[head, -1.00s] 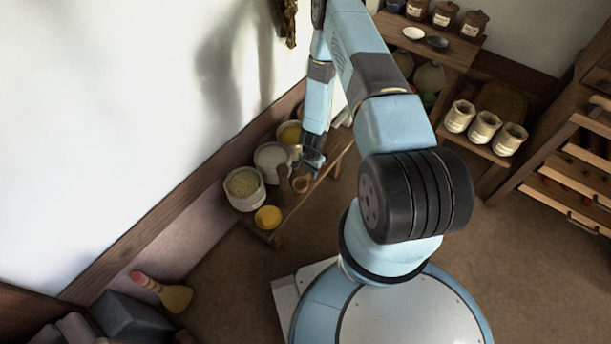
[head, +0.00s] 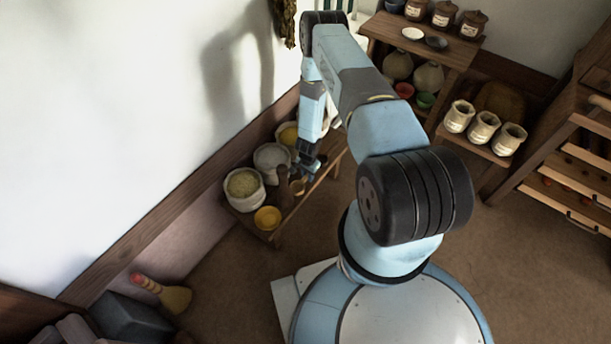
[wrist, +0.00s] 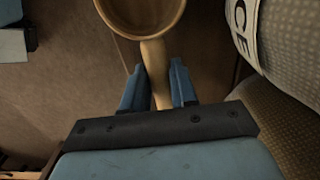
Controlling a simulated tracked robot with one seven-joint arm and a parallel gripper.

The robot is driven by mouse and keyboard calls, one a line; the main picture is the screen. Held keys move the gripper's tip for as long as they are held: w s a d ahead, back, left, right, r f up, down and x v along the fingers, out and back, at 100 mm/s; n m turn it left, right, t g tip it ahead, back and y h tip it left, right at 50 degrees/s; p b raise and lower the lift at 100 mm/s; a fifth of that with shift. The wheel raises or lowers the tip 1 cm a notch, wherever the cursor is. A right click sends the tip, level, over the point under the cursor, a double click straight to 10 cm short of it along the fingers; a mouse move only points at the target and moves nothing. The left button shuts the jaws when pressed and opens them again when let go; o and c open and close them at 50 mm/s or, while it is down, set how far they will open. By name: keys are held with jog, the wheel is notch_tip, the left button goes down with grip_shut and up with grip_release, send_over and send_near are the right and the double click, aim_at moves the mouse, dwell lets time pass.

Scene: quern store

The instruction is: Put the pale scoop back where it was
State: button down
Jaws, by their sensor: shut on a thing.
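The pale wooden scoop (wrist: 142,12) shows in the wrist view, its round bowl at the top edge and its handle running down between my fingers. My gripper (wrist: 158,88) is shut on that handle. In the head view my gripper (head: 305,172) is low over the wooden bench (head: 318,187), and the scoop's bowl (head: 298,187) shows small just below it. I cannot tell whether the scoop touches the bench. A dark brown upright object (head: 284,188) stands close to the scoop's left.
Open sacks of pale grain (head: 243,188), whitish contents (head: 271,158) and yellow contents (head: 289,134) line the bench by the wall. A yellow bowl (head: 267,218) sits at its near end. A lettered sack (wrist: 285,45) is close on the right in the wrist view.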

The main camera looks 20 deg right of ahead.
jog(key=c, duration=0.9)
grip_release()
notch_tip(320, 180, up, 12)
jog(key=shift+r, duration=0.15)
